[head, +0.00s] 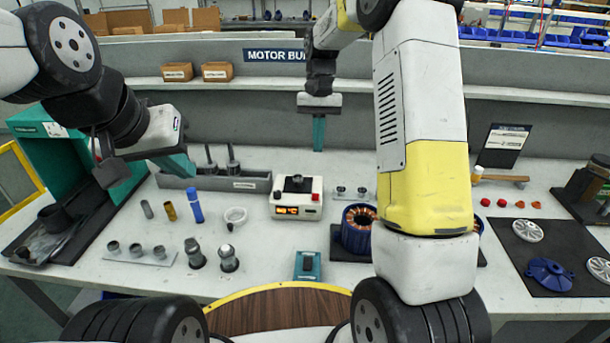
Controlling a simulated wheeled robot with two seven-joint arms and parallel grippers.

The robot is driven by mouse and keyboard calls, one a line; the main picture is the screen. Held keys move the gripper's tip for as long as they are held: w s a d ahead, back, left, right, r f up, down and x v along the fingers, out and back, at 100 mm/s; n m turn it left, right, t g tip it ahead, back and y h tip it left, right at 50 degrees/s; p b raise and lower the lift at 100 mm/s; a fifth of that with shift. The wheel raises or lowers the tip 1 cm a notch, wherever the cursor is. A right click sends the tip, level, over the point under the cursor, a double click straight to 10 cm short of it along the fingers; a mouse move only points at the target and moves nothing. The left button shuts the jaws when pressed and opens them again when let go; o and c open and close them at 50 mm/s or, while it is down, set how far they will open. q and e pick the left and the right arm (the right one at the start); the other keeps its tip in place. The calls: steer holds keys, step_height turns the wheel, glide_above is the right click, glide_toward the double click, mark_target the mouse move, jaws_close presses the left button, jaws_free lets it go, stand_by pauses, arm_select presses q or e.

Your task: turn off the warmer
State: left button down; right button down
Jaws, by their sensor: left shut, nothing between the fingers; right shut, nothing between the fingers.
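The warmer (283,212) is a white box with a black top plate, standing mid-bench. Its front has a lit orange display (287,210) and a red switch or button (316,197) at the right side. A small dark part sits on its top plate. My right gripper (319,135) points down, shut and empty, above and behind the warmer near the back wall, apart from it. My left gripper (180,166) is shut and empty, to the left of the warmer, over the left part of the bench.
A grey rack (250,184) with upright tools stands behind left. A blue-cased stator (354,236) is right of the warmer, partly behind my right arm. A white ring-shaped cup (236,216), a blue tube (196,206) and metal parts lie left. A teal block (307,265) is in front.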

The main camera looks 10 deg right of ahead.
mark_target(316, 198)
steer(key=shift+w+a+f, duration=0.1)
steer(key=shift+f, duration=0.05)
steer(key=s+f, duration=0.1)
steer(key=f, duration=0.8)
steer(key=s+f, duration=0.1)
steer(key=f, duration=0.3)
steer(key=shift+s+a+f, duration=0.25)
steer(key=shift+s+f, duration=0.05)
steer(key=shift+f, duration=0.05)
